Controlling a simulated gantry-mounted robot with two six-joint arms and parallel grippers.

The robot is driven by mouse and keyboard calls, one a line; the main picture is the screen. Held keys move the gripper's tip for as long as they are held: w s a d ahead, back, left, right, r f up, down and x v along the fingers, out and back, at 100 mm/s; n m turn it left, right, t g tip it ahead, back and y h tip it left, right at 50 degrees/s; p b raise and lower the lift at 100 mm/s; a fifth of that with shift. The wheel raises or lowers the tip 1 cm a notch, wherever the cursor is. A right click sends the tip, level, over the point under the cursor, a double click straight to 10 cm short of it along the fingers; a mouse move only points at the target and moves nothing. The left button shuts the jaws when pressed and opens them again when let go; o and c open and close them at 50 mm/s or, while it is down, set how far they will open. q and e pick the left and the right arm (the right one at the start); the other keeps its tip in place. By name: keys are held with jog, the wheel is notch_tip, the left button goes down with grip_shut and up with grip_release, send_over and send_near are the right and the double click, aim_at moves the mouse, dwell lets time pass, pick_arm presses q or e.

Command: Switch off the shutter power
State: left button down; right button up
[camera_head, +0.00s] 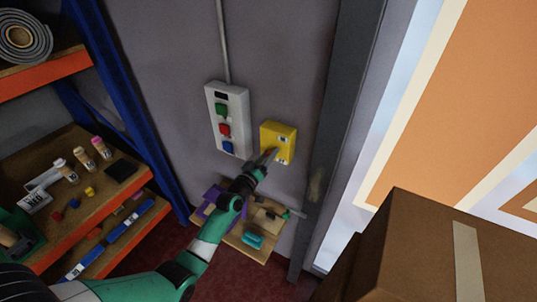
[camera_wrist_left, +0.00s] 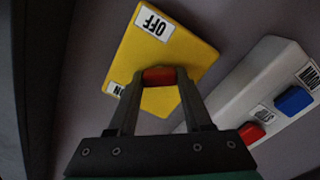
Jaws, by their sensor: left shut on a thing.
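The yellow switch box (camera_head: 283,132) is fixed to the grey wall, right of a grey control panel. It fills the upper middle of the left wrist view (camera_wrist_left: 178,48). There it carries an upside-down OFF label (camera_wrist_left: 154,22) at the top and a partly hidden ON label (camera_wrist_left: 114,90) at the lower left. My left gripper (camera_head: 267,156) is at the lower part of the box. In the wrist view its two fingers close on the red handle (camera_wrist_left: 159,76). Which label the handle points to is hard to tell. My right gripper is not in view.
The grey panel (camera_head: 235,104) with green, red and blue buttons is close on the left. A small wooden shelf (camera_head: 258,254) with loose items is below. Blue-framed shelving (camera_head: 126,95) is at left, a cardboard box (camera_head: 420,250) at lower right.

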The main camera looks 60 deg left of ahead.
pick_arm(q)
jog(key=shift+n, duration=0.8)
jog(key=shift+c, duration=1.6)
grip_release()
jog(key=p+v, duration=0.1)
jog(key=v, duration=1)
jog(key=shift+s+d, duration=0.2)
jog(key=shift+s, duration=0.05)
